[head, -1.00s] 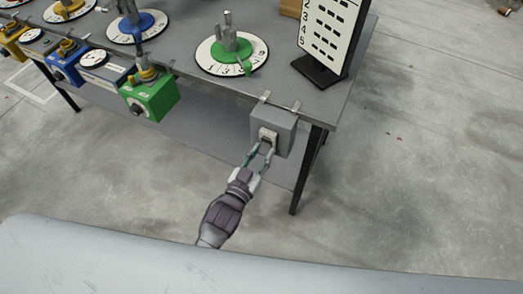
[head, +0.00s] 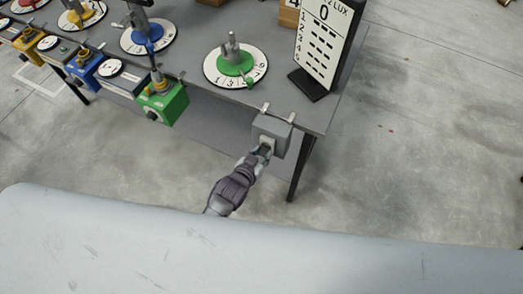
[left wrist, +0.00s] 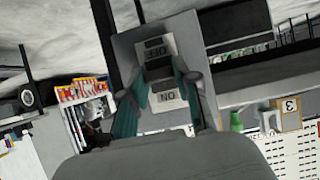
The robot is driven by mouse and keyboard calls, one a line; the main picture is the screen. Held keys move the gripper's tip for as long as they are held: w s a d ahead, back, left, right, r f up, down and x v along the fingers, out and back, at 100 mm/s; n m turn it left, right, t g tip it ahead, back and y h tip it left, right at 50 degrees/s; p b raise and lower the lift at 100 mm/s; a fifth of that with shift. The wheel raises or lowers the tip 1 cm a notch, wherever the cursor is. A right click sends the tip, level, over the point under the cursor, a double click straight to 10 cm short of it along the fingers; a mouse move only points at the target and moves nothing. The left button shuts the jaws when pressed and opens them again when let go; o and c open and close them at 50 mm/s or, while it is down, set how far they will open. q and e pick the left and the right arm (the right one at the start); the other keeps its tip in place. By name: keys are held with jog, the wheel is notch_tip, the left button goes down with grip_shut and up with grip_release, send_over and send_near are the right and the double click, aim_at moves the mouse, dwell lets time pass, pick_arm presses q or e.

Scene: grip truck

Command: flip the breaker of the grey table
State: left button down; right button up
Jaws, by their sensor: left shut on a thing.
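The grey breaker box (head: 284,134) is clamped to the front edge of the grey table (head: 268,88), near its right corner. My left gripper (head: 264,153) is at the front of the box, shut on the breaker switch. In the left wrist view the dark switch (left wrist: 158,69) sits between the teal fingers of my left gripper (left wrist: 160,82). The picture is inverted there: the OFF label shows above the switch and the ON label below it. The fingers partly hide the switch in the head view. My right gripper is not in view.
A dial with a green hub (head: 235,66) and a black-framed display board (head: 320,45) stand on the table above the breaker. A green box (head: 163,103) hangs from the front edge to the left. The floor right of the table is clear.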

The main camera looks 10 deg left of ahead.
pick_arm(q)
jog(key=c, duration=0.8)
grip_release()
jog(key=shift+c, duration=0.2)
jog(key=shift+s, duration=0.1)
jog(key=v, duration=1.2)
